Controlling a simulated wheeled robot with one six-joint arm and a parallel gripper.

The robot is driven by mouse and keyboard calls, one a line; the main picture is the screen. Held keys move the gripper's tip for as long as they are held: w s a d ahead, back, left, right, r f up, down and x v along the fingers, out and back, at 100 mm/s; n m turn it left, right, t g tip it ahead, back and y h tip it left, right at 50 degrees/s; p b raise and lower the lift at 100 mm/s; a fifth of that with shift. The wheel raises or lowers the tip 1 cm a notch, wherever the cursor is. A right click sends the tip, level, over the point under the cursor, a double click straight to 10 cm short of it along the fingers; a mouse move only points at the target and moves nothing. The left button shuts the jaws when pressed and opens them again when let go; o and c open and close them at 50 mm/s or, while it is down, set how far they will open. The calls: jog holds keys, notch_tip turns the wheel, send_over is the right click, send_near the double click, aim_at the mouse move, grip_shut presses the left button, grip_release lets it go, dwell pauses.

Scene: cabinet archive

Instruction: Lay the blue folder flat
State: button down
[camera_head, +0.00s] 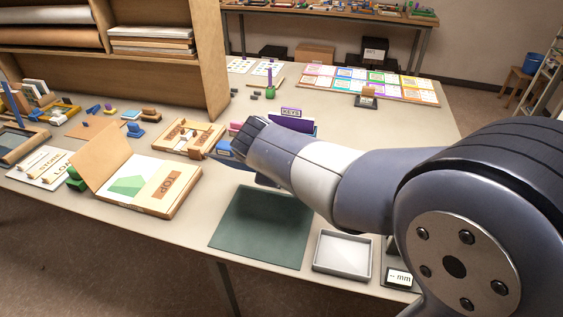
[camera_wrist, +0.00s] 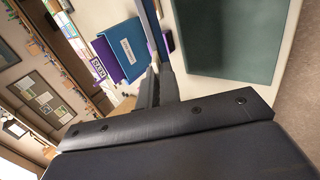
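The blue folder (camera_wrist: 124,48), with a white label on its face, is in the wrist view just left of my gripper (camera_wrist: 158,78). It stands in front of a purple piece marked KEYS (camera_wrist: 98,67). My two dark fingers are close together beside the folder's right edge. Whether the folder is between them is unclear. In the head view my forearm and wrist cover most of this spot. A small blue part (camera_head: 226,148) shows left of my wrist, and the purple KEYS piece (camera_head: 291,117) shows behind it. A dark green mat (camera_head: 262,228) lies flat and bare in front.
A grey tray (camera_head: 343,254) and a small display marked mm (camera_head: 398,279) lie right of the mat. A tall shelf (camera_head: 211,55) stands behind. The mat's surface is clear.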

jog(key=shift+d, duration=0.1)
notch_tip(320, 180, down, 6)
jog(key=b, duration=0.5)
jog(key=shift+f+b, duration=0.15)
jog(key=shift+b, duration=0.2)
dwell(0.4)
jog(key=shift+f+b, duration=0.3)
jog(key=shift+f, duration=0.05)
jog(key=shift+s+f+b, duration=0.25)
jog(key=shift+f+b, duration=0.05)
jog(key=shift+b, duration=0.55)
jog(key=shift+s+a+f+t+b, duration=0.25)
jog(key=shift+s+f+b, duration=0.15)
jog(key=shift+b, duration=0.85)
jog(key=shift+s+a+f+t+b, duration=0.15)
jog(key=shift+s+f+t+b, duration=0.2)
jog(key=shift+b, duration=0.85)
jog(key=shift+s+h, duration=0.1)
jog(key=shift+h, duration=0.2)
